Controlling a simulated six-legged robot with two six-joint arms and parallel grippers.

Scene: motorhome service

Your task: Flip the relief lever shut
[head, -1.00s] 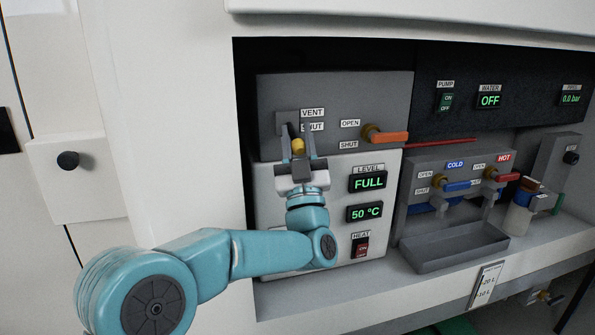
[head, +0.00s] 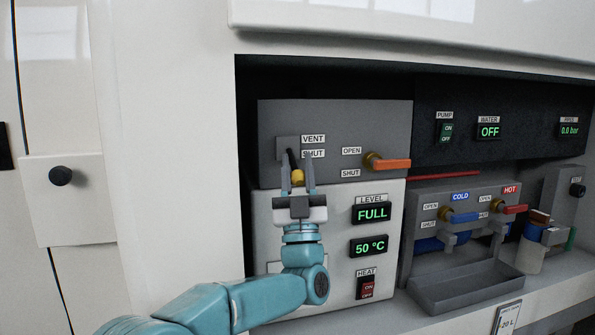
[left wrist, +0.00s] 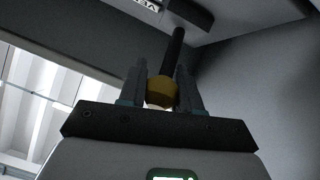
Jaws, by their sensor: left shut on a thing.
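The relief lever is a black stem (head: 291,159) with a yellow knob on its end, coming from a grey bracket beside the VENT and SHUT labels (head: 313,147). It slants downward, with the knob lower than the SHUT label. In the left wrist view the black stem (left wrist: 174,52) rises above the yellow knob (left wrist: 161,92). My left gripper (head: 298,178) comes from below and is shut on the knob, one finger on each side. The fingers (left wrist: 161,90) hide part of the knob's sides. My right gripper is not in view.
An orange-handled valve (head: 388,163) with OPEN and SHUT labels sticks out to the right on the same grey panel. The white display box (head: 335,235) is below, behind my arm. Blue and red taps stand over a grey tray (head: 465,285) farther right.

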